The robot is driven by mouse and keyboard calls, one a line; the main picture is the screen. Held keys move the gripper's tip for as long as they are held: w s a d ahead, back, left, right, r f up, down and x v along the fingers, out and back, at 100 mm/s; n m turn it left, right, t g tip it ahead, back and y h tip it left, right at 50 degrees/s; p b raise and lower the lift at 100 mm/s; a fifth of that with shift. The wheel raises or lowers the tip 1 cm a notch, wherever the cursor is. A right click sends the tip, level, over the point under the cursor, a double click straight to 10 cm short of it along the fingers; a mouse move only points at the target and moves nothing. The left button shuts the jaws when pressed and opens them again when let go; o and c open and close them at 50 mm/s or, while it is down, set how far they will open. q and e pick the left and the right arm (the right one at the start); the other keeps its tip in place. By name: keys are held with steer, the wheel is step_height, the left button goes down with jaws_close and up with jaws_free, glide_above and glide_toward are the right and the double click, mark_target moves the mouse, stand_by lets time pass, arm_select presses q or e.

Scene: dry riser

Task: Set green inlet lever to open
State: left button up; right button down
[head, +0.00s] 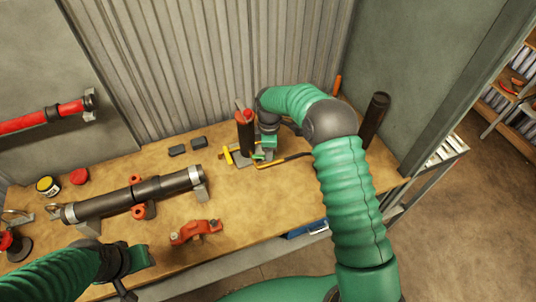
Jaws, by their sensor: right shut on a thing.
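My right gripper (262,154) is down at the small valve assembly near the back of the bench, beside a dark upright cylinder with a red top (245,130). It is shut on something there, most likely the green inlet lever. The hand and wrist cover the grip, and I cannot separate the lever from the hand's green parts. A yellow lever (227,155) sticks out left of the cylinder. A thin orange-yellow bar (285,161) lies to the right of the hand. My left gripper (128,272) hangs in front of the bench at lower left, and its jaws are unclear.
A dark pipe (135,196) with clamps lies on the wooden bench (250,212). A red bracket (195,231) lies near the front edge. A black cylinder (375,118) stands at right.

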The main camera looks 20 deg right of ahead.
steer(key=shift+w+d+n, duration=0.25)
steer(key=shift+w+n, duration=0.25)
steer(key=shift+n, duration=0.5)
steer(key=shift+w, duration=0.1)
steer(key=c, duration=1.4)
jaws_free()
step_height(320, 180, up, 17)
steer(key=b, duration=0.1)
steer(key=shift+f+b, duration=0.2)
steer(key=shift+b, duration=0.2)
